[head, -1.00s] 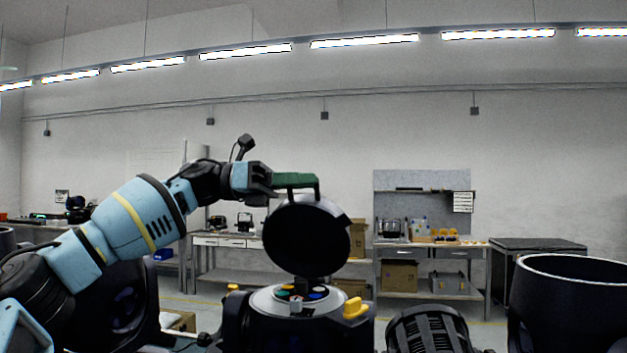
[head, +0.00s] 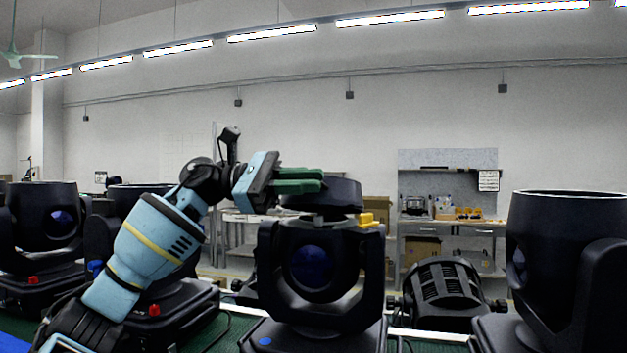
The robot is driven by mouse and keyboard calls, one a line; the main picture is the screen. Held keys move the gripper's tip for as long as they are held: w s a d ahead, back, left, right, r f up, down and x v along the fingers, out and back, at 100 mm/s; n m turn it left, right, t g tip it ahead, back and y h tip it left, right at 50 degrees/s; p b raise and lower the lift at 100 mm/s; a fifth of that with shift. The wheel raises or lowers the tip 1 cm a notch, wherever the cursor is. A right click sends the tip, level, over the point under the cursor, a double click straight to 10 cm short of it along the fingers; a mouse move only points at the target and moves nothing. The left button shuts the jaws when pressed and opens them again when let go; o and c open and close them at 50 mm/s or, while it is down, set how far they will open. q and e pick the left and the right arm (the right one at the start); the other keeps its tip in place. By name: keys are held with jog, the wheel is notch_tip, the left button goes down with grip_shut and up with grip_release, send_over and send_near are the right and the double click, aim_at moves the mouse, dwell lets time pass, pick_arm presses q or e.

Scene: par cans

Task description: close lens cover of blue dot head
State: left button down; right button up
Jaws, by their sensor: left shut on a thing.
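The blue dot head (head: 312,268) is a black moving light in the middle, with a blue dot (head: 264,342) on its base. Its round black lens cover (head: 340,191) shows at a low angle just above the top of the head. A yellow tab (head: 366,219) sticks out at the top right of the head. My left gripper (head: 322,181), with green fingers, reaches in from the left and is shut on the lens cover at its upper left side. The exact contact is hard to see. My right gripper is not in view.
Other black heads stand at the far left (head: 42,228), partly behind my left arm, and close on the right (head: 560,235). A finned black can (head: 443,288) lies to the right of the middle head. A workbench (head: 450,228) stands by the back wall.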

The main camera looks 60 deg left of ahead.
pick_arm(q)
notch_tip(320, 180, down, 6)
jog(key=d+m+b, duration=0.1)
jog(key=m+b, duration=0.2)
jog(key=b, duration=0.2)
jog(key=shift+s+m, duration=0.3)
jog(key=shift+s, duration=0.1)
jog(key=shift+d+f, duration=0.1)
jog(key=c, duration=1.7)
grip_release()
jog(key=shift+s, duration=0.1)
jog(key=shift+o, duration=0.9)
jog(key=shift+s, duration=0.1)
jog(key=shift+a+r, duration=0.2)
